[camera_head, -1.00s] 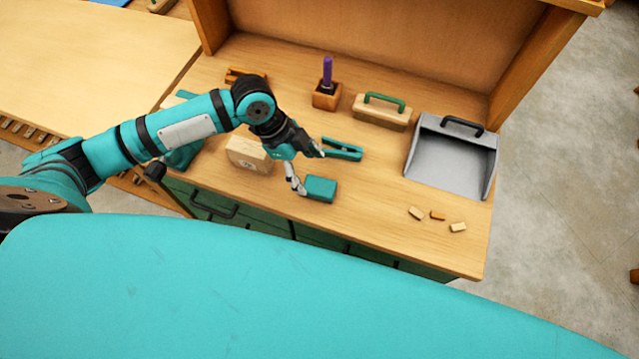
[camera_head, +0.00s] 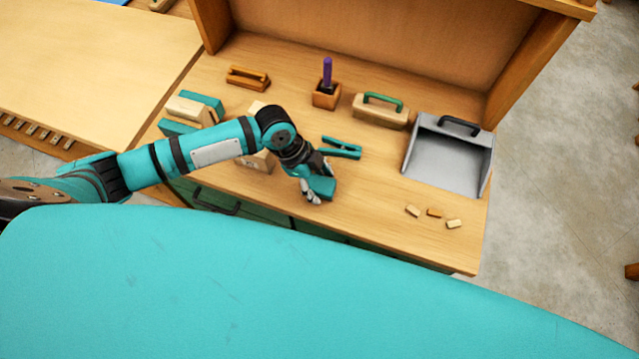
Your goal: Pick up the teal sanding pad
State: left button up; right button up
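The teal sanding pad (camera_head: 324,187) is a small teal block near the front edge of the wooden workbench. My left gripper (camera_head: 321,186) is down at the pad, with one finger on its near side and the other on its far side. The gripper partly hides the pad. I cannot tell whether the fingers press on it or stand slightly apart from it. The pad appears to be at bench level. My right gripper is not in view.
A teal clamp (camera_head: 341,147) lies just behind the pad. A grey dustpan (camera_head: 447,160) and several small wood scraps (camera_head: 434,212) are to the right. A green-handled brush (camera_head: 380,110) and a wooden holder (camera_head: 326,97) stand behind. My arm partly hides a pale wooden block (camera_head: 262,163).

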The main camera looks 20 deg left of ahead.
aim_at(323, 188)
pick_arm(q)
jog(key=c, duration=0.9)
jog(key=shift+o, duration=0.2)
jog(key=shift+w+r, duration=0.1)
jog(key=shift+r, duration=0.05)
jog(key=shift+r+b, duration=0.45)
jog(key=shift+r, duration=0.2)
jog(key=shift+s+r+b, duration=0.4)
jog(key=shift+r+b, duration=0.1)
jog(key=shift+r, duration=0.35)
jog(key=s+d+r+b, duration=0.1)
jog(key=s+d, duration=0.1)
jog(key=s, duration=0.5)
jog(key=s+d+b, duration=0.1)
jog(key=s+b, duration=0.1)
jog(key=s, duration=0.6)
jog(key=shift+d+r, duration=0.4)
